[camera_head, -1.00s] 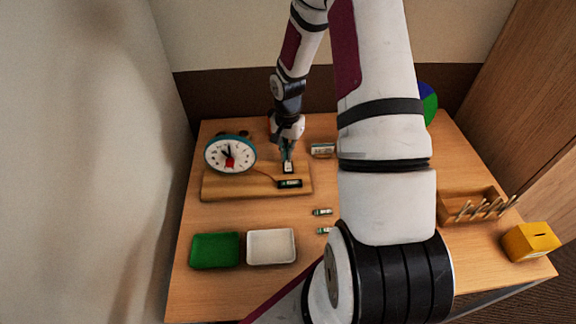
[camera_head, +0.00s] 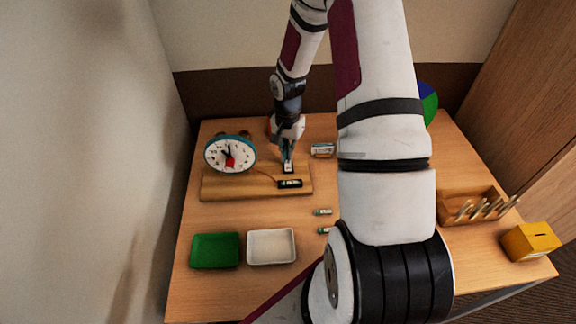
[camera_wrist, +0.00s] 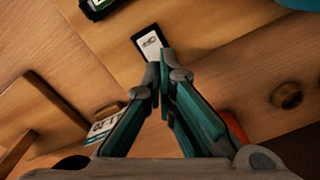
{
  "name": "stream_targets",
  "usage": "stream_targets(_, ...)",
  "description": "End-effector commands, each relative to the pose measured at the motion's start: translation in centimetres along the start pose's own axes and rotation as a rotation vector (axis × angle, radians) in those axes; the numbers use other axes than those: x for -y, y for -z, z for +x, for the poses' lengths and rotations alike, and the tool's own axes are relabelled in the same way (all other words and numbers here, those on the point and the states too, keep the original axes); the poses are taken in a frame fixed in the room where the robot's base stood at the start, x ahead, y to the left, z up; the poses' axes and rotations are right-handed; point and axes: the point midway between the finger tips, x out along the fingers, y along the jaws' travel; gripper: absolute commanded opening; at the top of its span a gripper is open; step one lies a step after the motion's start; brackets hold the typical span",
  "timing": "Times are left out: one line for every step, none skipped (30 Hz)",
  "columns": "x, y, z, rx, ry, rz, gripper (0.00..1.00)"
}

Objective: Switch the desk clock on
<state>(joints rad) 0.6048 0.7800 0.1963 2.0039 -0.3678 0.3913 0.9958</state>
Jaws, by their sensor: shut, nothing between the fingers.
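The desk clock (camera_head: 230,154) has a white dial, a blue-green rim and a red mark, and stands at the left of a wooden board (camera_head: 235,187). A small switch (camera_head: 288,168) with a white face is on the board right of the clock; it also shows in the wrist view (camera_wrist: 149,42). A dark battery holder (camera_head: 290,184) sits just in front of it. My gripper (camera_head: 287,160) points down at the switch, shut and empty. In the wrist view its fingertips (camera_wrist: 164,62) meet at the switch's near edge; I cannot tell whether they touch it. The fingers partly cover the switch.
A green tray (camera_head: 215,266) and a white tray (camera_head: 271,262) lie at the front left. Small batteries (camera_head: 322,212) lie right of the board. A wooden rack (camera_head: 466,205) and a yellow box (camera_head: 530,241) stand at the right. My arm hides the table's middle.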

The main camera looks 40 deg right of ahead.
Motion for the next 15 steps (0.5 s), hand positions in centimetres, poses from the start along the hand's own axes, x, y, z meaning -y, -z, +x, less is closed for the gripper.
stream_targets(0.01, -0.01, 0.12, 0.0, 0.0, 0.0, 0.0)
stream_targets(0.01, -0.01, 0.16, 0.0, 0.0, 0.0, 0.0)
stream_targets(0.02, -0.01, 0.22, 0.0, 0.0, 0.0, 0.0)
stream_targets(0.02, -0.01, 0.26, 0.0, 0.0, 0.0, 0.0)
stream_targets(0.02, -0.01, 0.3, 0.001, 0.0, 0.0, 0.0)
stream_targets(0.02, -0.02, 0.36, 0.001, 0.0, 0.0, 0.0)
stream_targets(0.02, -0.01, 0.4, 0.001, 0.0, 0.0, 0.0)
stream_targets(0.03, -0.01, 0.44, 0.0, 0.0, 0.0, 0.0)
stream_targets(0.03, -0.01, 0.49, 0.001, 0.0, 0.0, 0.0)
stream_targets(0.03, -0.01, 0.53, 0.0, 0.0, 0.0, 0.0)
stream_targets(0.03, -0.01, 0.57, 0.0, 0.0, 0.0, 0.0)
stream_targets(0.04, -0.01, 0.63, 0.0, 0.0, 0.0, 0.0)
stream_targets(0.04, -0.01, 0.67, 0.0, 0.0, 0.0, 0.0)
stream_targets(0.04, -0.01, 0.71, 0.0, 0.0, 0.0, 0.0)
stream_targets(0.04, -0.01, 0.76, 0.0, 0.0, 0.0, 0.0)
